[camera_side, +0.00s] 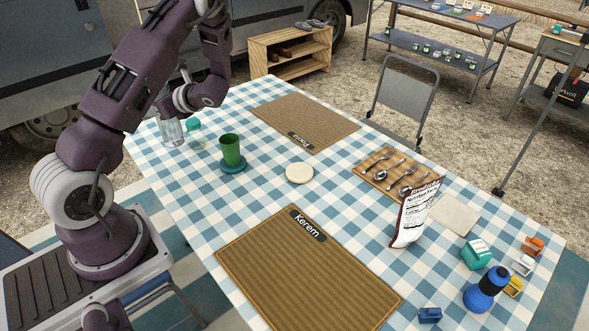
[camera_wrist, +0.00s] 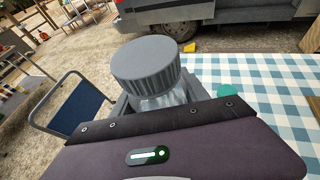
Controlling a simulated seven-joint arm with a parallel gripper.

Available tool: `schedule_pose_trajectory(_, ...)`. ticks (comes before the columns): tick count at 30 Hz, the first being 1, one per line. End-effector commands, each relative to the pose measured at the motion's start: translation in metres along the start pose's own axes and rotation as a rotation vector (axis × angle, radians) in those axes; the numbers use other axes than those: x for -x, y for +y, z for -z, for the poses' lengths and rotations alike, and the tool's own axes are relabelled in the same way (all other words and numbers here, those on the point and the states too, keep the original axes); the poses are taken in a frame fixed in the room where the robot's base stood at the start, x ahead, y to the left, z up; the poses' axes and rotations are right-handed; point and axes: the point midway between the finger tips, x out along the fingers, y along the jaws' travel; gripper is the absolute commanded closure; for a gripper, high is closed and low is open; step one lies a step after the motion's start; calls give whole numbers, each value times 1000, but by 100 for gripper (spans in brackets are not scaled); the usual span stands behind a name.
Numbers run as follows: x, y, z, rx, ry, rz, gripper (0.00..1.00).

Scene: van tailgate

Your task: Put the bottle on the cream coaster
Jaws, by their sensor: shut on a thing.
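The bottle is clear, with a grey ribbed cap (camera_wrist: 153,68) close up in the wrist view. In the side view the clear bottle (camera_side: 171,132) is at the table's far left corner, partly hidden by my arm. My gripper (camera_side: 176,112) is shut on it and the bottle looks upright. I cannot tell whether its base touches the table. The cream coaster (camera_side: 299,173) is a bare round disc near the middle of the table, well to the right of my gripper and nearer the camera.
A green cup (camera_side: 230,148) on a teal coaster (camera_side: 233,166) stands between bottle and cream coaster. A small teal item (camera_side: 193,124) is beside the bottle. Two mats (camera_side: 305,120) (camera_side: 305,275), a spoon board (camera_side: 400,175) and an upright packet (camera_side: 414,212) lie around the cream coaster.

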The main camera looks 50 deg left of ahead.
Motion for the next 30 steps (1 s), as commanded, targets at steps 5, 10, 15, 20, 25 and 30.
schedule_pose_trajectory(5, 14, -25, 2, -25, 2, 61, 100)
schedule_pose_trajectory(10, 36, -61, 14, -62, 7, 154, 100)
schedule_pose_trajectory(15, 75, -111, 32, -119, 12, 291, 100)
schedule_pose_trajectory(20, 138, -168, 58, -194, 12, 471, 100)
schedule_pose_trajectory(25, 207, -210, 85, -265, 7, 641, 100)
schedule_pose_trajectory(30, 248, -229, 99, -303, 2, 735, 100)
